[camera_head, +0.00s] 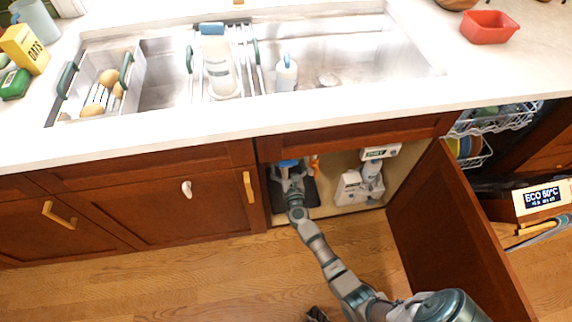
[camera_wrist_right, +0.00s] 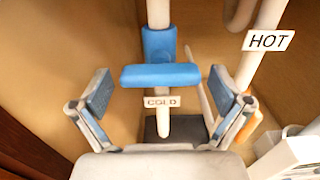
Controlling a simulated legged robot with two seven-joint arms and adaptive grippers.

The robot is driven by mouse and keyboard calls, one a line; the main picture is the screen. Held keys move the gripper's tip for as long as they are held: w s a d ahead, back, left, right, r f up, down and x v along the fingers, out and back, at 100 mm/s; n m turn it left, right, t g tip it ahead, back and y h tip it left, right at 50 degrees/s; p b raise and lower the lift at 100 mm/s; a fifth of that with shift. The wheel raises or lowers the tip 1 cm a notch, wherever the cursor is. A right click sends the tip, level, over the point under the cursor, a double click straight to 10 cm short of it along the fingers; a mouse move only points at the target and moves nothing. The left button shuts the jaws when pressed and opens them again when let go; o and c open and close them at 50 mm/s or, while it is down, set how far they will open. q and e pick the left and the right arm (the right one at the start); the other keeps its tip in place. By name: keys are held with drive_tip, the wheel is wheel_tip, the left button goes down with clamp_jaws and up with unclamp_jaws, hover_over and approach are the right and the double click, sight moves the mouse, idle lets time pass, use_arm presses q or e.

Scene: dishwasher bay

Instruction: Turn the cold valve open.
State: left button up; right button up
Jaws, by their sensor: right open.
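The cold valve (camera_wrist_right: 160,75) has a blue bar handle on a white vertical pipe, with a COLD label just below it. In the right wrist view the handle lies crosswise to the pipe. The valve also shows as a small blue patch in the head view (camera_head: 288,163), inside the open cabinet under the sink. My right gripper (camera_wrist_right: 160,84) is open, with one blue-padded finger on each side of the handle. Gaps show between both fingers and the handle, and nothing is held. In the head view my right gripper (camera_head: 291,178) is small and partly merges with the valve.
The open cabinet door (camera_head: 450,235) stands to the right of my arm. A HOT label (camera_wrist_right: 268,40) hangs by a pipe right of the valve. An orange item (camera_head: 315,166) and a white unit (camera_head: 358,187) sit right of my gripper. The dishwasher (camera_head: 541,197) is open at far right.

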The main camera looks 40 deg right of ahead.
drive_tip(key=shift+c, duration=0.3)
drive_tip(key=c, duration=1.1)
